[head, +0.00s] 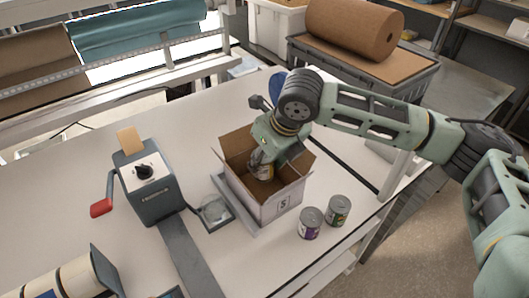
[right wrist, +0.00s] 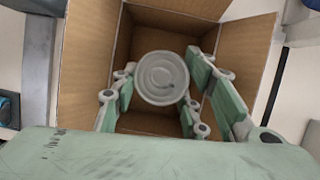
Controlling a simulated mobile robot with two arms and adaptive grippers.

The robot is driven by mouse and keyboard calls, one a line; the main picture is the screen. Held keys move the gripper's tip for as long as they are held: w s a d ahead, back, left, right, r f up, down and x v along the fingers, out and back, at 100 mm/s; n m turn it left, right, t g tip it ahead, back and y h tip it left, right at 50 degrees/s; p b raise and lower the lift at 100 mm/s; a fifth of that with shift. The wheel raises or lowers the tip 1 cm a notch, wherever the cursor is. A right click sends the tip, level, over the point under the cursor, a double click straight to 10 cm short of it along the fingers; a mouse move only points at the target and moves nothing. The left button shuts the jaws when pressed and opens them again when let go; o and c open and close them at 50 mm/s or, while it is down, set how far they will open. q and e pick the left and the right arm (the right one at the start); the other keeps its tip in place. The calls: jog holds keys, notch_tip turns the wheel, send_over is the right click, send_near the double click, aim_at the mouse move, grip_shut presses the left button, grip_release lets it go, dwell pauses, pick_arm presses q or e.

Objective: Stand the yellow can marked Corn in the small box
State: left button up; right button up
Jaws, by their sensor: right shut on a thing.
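The small box (head: 270,207) is an open cardboard carton marked S, standing on the white table with its flaps up. My right gripper (head: 262,153) reaches down into it from above. It is shut on a can (head: 261,171), which is inside the box walls. In the right wrist view the can's round silver lid (right wrist: 161,78) shows between the two green fingers, with the cardboard walls around it. The can's label is mostly hidden, so I cannot read Corn on it. I cannot tell whether its base touches the box floor. My left gripper is not in view.
A purple-labelled can (head: 310,224) and a green-labelled can (head: 339,210) stand right of the box. The back left tabletop is clear.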

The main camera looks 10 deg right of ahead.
aim_at(265, 177)
jog(key=shift+f+b, duration=0.45)
jog(key=shift+f, duration=1.65)
jog(key=shift+f+b, duration=0.35)
jog(key=shift+f, duration=1.2)
jog(key=o, duration=1.4)
jog(key=shift+c, duration=0.2)
jog(key=shift+r, duration=0.1)
